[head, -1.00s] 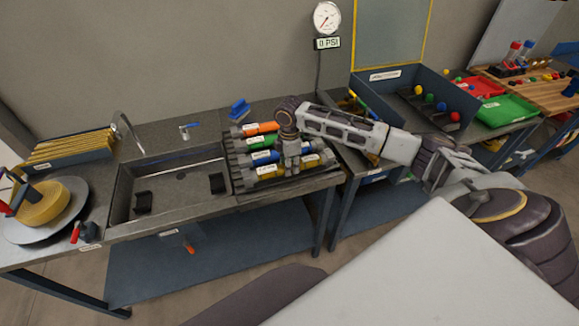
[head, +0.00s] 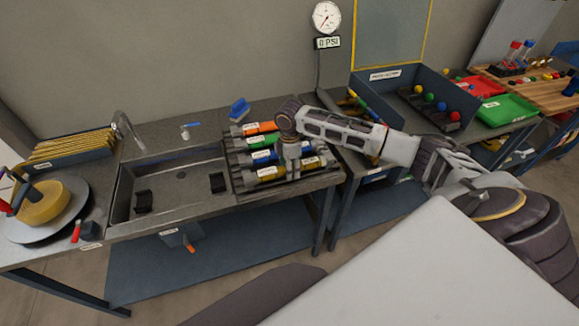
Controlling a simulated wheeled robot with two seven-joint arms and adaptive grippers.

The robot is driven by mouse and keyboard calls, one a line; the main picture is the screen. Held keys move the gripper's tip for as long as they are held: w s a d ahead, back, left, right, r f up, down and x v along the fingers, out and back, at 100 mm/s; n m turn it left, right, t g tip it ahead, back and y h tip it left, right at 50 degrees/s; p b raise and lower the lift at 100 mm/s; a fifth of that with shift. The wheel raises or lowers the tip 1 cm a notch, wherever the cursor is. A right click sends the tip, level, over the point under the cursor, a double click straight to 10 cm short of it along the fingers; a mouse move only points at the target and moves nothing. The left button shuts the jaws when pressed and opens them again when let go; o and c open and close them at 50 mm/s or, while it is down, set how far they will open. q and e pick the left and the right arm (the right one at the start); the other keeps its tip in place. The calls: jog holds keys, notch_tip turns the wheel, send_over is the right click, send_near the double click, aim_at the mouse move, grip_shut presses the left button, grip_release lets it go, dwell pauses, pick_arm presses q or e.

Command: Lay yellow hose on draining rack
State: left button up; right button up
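The yellow hose (head: 268,173) is a short piece with pale labelled ends. It lies crosswise at the front of the dark ribbed draining rack (head: 240,187), right of the sink. It looks level and at or very close to the rack; any small gap cannot be made out. My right gripper (head: 291,170) points down at the hose's middle and appears shut on it; its fingertips are small and partly hidden. Blue (head: 263,156), green (head: 258,142) and orange (head: 261,127) hoses lie behind it on the rack. My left gripper is not in view.
The sink basin (head: 165,205) with two black blocks lies left of the rack, with a faucet (head: 125,125) behind it. A pressure gauge (head: 327,17) hangs above. A blue bin (head: 455,90) stands on the right-hand bench.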

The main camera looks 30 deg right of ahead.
jog(key=shift+r, duration=0.1)
notch_tip(320, 180, up, 12)
dwell(0.9)
jog(key=shift+a, duration=0.1)
dwell(0.5)
